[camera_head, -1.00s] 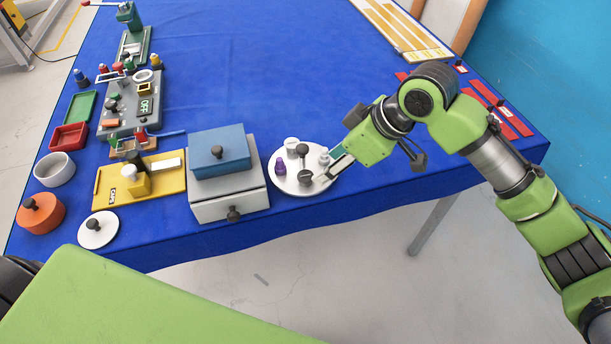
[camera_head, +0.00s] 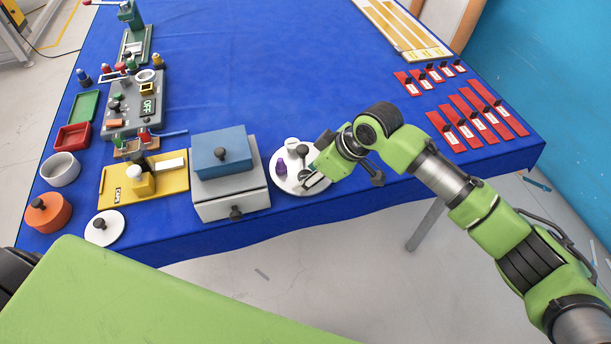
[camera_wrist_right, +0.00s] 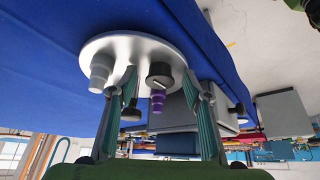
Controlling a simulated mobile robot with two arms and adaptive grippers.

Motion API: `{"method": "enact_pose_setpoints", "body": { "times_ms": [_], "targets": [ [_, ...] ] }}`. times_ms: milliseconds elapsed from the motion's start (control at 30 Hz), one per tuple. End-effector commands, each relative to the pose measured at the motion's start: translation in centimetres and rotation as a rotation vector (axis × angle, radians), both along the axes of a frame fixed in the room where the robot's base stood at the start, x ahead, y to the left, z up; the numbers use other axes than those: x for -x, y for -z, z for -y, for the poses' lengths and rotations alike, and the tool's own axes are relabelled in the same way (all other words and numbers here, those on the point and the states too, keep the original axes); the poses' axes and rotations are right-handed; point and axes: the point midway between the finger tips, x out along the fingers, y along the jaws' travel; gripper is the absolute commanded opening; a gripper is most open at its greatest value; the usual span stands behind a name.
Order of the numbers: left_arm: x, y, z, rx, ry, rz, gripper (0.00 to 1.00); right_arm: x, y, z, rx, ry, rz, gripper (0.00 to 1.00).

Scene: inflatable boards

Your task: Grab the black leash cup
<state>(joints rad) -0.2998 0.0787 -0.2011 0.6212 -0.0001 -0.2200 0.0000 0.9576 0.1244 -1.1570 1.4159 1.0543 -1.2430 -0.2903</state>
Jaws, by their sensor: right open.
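A round white plate (camera_head: 278,185) at the table's front edge holds several small cups and knobs. A short black cup (camera_wrist_right: 160,74) with a pale mark stands on it, most likely the black leash cup; in the head view it sits at the near side, partly covered by my right gripper (camera_head: 312,181). In the right wrist view my right gripper (camera_wrist_right: 157,90) is open, with its fingers either side of the black cup and apparently not touching it. A purple cup (camera_head: 281,167) and a taller dark knob (camera_head: 302,151) stand close by. My left gripper is not in view.
A light grey stepped cup (camera_wrist_right: 100,72) stands near one finger. A white box with a blue block (camera_head: 221,150) on top is just left of the plate. Red cards (camera_head: 478,118) lie at the right. The middle of the blue table is clear.

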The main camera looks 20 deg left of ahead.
Motion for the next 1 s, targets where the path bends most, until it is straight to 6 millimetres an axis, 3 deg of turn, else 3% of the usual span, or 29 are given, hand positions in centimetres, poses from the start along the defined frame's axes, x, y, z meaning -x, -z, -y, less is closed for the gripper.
{"method": "enact_pose_setpoints", "body": {
  "times_ms": [67, 167, 200, 667, 900, 1000],
  "targets": [
    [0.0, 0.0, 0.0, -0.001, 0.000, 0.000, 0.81, 0.0, 0.0, 0.0, 0.000, 0.000, 0.000, 0.42],
    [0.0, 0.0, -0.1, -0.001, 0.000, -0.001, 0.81, 0.0, 0.0, 0.0, 0.000, 0.000, 0.000, 0.16],
    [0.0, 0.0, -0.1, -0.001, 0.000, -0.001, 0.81, 0.0, 0.0, 0.0, 0.000, 0.000, 0.000, 0.15],
    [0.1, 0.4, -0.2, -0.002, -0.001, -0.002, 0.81, 0.0, -0.4, 0.0, -0.001, 0.000, 0.001, 0.15],
    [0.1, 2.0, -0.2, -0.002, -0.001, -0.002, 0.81, 0.0, -3.2, -0.1, -0.003, -0.002, 0.004, 0.15],
    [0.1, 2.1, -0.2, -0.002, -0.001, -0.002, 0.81, 1.6, -4.8, -0.2, -0.003, -0.005, 0.004, 0.15]
  ]
}}
